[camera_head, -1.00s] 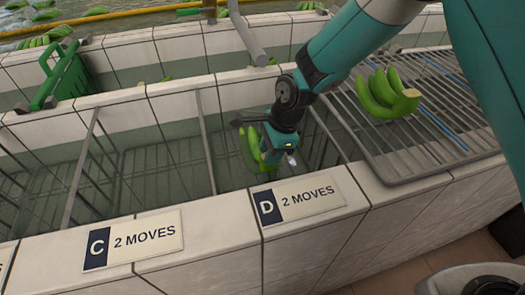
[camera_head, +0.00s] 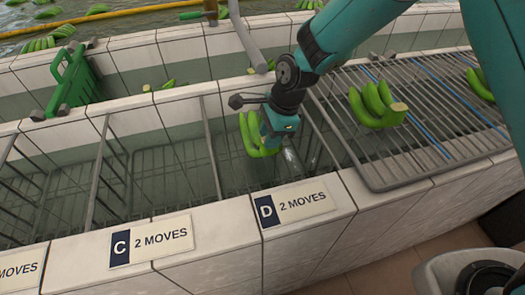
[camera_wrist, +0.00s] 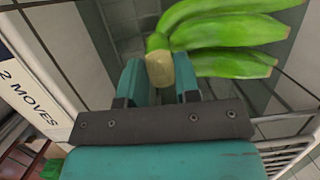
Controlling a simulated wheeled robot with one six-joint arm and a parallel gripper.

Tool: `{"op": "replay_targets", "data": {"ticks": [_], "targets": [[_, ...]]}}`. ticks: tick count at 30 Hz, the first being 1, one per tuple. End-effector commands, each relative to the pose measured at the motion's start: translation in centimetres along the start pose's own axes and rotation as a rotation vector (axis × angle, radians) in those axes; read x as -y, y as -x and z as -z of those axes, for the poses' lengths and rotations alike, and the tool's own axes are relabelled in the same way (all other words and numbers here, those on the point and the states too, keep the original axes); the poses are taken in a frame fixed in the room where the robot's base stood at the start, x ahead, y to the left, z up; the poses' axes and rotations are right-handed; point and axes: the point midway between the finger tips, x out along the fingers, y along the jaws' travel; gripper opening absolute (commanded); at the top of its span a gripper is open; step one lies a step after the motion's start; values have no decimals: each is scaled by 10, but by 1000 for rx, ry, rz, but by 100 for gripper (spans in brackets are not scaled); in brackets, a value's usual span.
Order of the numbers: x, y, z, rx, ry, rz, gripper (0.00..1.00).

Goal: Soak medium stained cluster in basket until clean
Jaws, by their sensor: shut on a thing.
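My gripper (camera_head: 268,132) is shut on the crown of a green banana cluster (camera_head: 252,138), over the tank compartment behind the sign D (camera_head: 296,204). The wrist view shows both jaws (camera_wrist: 160,80) closed around the pale cut crown, with several green fingers of the cluster (camera_wrist: 225,35) pointing right. No stain is plain on the sides I see. I cannot tell whether its lower tips touch the water. A wire basket (camera_head: 208,145) lines the compartment, partly hidden by my arm.
Sign C (camera_head: 150,240) marks the compartment to the left. A wire rack (camera_head: 385,165) at the right bears a green cluster (camera_head: 376,105) and another (camera_head: 481,85) at the edge. Other bananas float in the tank behind.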

Motion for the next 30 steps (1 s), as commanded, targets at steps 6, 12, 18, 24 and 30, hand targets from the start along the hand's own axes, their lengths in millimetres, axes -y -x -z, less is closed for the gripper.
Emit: {"op": "replay_targets", "data": {"ticks": [6,12,18,24,30], "targets": [[2,23,-7,2,1,4,0],[3,39,-11,2,2,4,0],[4,55,-16,2,2,4,0],[4,72,-20,2,2,4,0],[5,88,-25,2,2,4,0]]}}
